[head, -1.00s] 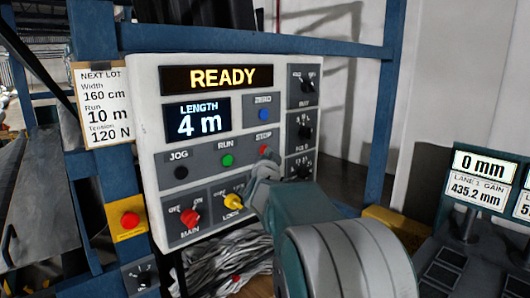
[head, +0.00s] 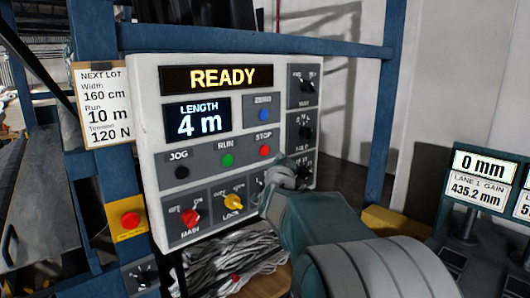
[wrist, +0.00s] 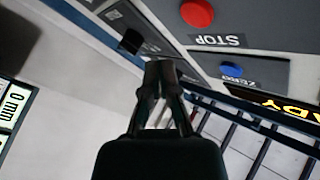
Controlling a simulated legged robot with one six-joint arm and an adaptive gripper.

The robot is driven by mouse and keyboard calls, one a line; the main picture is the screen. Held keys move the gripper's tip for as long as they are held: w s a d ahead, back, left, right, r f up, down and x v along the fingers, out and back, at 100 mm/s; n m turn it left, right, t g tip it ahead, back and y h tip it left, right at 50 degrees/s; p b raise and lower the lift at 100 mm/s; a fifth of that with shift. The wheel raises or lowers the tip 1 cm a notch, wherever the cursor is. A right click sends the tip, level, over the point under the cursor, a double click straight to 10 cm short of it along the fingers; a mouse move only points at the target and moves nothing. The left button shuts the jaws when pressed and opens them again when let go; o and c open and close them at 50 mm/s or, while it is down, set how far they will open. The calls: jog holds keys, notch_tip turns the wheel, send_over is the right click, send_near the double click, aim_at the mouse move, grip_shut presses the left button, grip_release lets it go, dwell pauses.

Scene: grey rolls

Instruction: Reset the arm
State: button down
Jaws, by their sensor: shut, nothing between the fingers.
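My gripper (head: 283,178) is in front of the lower right part of the white control panel (head: 146,100). It hides part of the dials there. In the wrist view my gripper (wrist: 161,66) has its two fingertips together with nothing between them. The red STOP button (head: 265,150) is uncovered, up and left of the gripper in the head view. The STOP button (wrist: 197,13) also shows near the top of the wrist view, apart from the fingers. The panel display (head: 217,79) reads READY, and the length display (head: 198,119) reads 4 m.
A blue frame (head: 240,40) surrounds the panel. A red button on a yellow box (head: 130,219) is at the left. A paper card (head: 104,104) hangs beside the panel. Gauge displays (head: 480,178) stand at the right. A pale wall (head: 450,80) is behind.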

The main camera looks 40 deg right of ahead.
jog(key=shift+s, duration=0.75)
jog(key=s+a+f+n+g+y, duration=0.1)
jog(key=s+a+f+n+y, duration=0.15)
jog(key=a, duration=0.55)
jog(key=s+a+f+n+g+y, duration=0.1)
jog(key=s+a+f+n+y, duration=0.2)
jog(key=a, duration=0.4)
jog(key=s+a+f+n+y, duration=0.25)
jog(key=a+n+y, duration=0.2)
jog(key=a, duration=0.35)
jog(key=s+a+f+n+g+y, duration=0.1)
jog(key=s+a+f+n+g, duration=0.1)
jog(key=s, duration=0.6)
jog(key=s+a+f+n+g+y, duration=0.1)
jog(key=s+a+f+n+g, duration=0.2)
jog(key=s+a+f+g, duration=0.2)
jog(key=s+a+f, duration=0.1)
jog(key=s+f, duration=0.2)
jog(key=s, duration=0.1)
jog(key=shift+s+a+n+y, duration=0.15)
jog(key=shift+a+n+y, duration=0.15)
jog(key=shift+a+y, duration=0.1)
